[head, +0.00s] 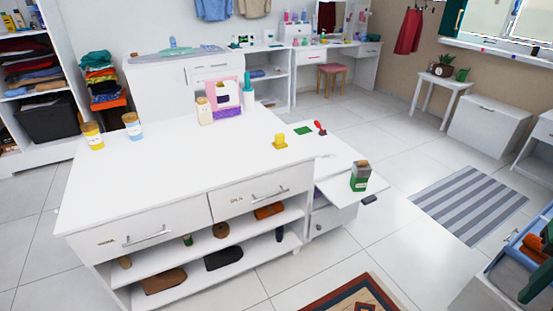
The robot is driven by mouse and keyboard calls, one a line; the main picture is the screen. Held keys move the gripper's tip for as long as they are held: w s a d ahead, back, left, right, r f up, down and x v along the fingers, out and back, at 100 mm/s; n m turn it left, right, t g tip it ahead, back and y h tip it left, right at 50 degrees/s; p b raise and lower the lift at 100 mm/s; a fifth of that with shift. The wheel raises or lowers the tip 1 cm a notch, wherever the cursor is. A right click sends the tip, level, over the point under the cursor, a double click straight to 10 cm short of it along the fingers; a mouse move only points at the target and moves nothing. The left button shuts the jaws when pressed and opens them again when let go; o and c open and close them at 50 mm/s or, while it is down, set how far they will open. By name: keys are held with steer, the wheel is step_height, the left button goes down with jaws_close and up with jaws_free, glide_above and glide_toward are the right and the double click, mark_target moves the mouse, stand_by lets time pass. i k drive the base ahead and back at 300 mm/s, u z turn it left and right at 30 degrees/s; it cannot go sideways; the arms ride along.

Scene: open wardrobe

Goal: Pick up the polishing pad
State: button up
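I cannot tell for sure which thing is the polishing pad. A flat green piece (303,130) lies near the back right edge of the white island's top. A dark flat pad-like thing (224,258) and a brown one (164,281) lie on the island's low shelf. A brown roundish thing (221,229) and an orange-brown piece (268,211) sit on the shelf above. My gripper does not show in the head view.
The white island (180,170) carries jars, a yellow holder (280,142) and a red-handled tool (320,128). A green jar (360,176) stands on a lower surface at its right. A striped rug (468,203) lies on open floor. A blue tray (520,250) is at lower right.

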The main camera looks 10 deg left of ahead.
mark_target(279, 143)
steer(key=u, duration=0.65)
steer(key=i, duration=1.95)
steer(key=z, duration=0.6)
